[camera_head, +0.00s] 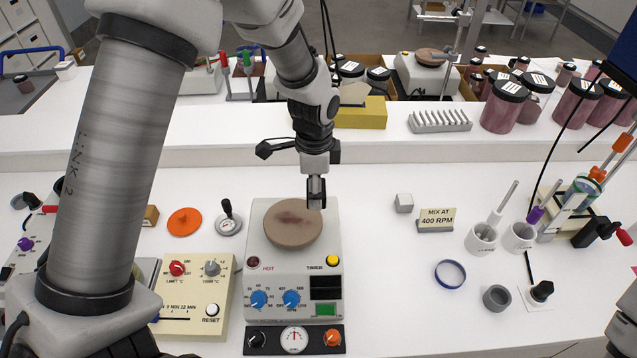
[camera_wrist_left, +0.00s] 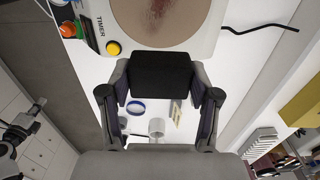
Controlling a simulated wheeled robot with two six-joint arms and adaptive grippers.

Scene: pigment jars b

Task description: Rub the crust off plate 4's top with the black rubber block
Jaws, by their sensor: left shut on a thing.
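The hot plate (camera_head: 337,222) in the middle of the bench has a round brown top (camera_head: 283,237) with a dark reddish crust patch (camera_head: 291,217). I cannot read a number 4 on it. The crust (camera_wrist_left: 158,8) also shows at the top of the left wrist view. My left gripper (camera_head: 316,194) is at the far right edge of the round top, pointing down. It is shut on the black rubber block (camera_wrist_left: 160,75), which shows between its fingers in the left wrist view. In the head view the block is hard to make out, and whether it touches the plate is unclear. My right gripper is not in view.
A blue ring (camera_head: 450,274) lies nearer. A beige control box (camera_head: 195,290) and an orange disc (camera_head: 184,222) are left. A raised shelf with jars (camera_head: 504,106) runs behind.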

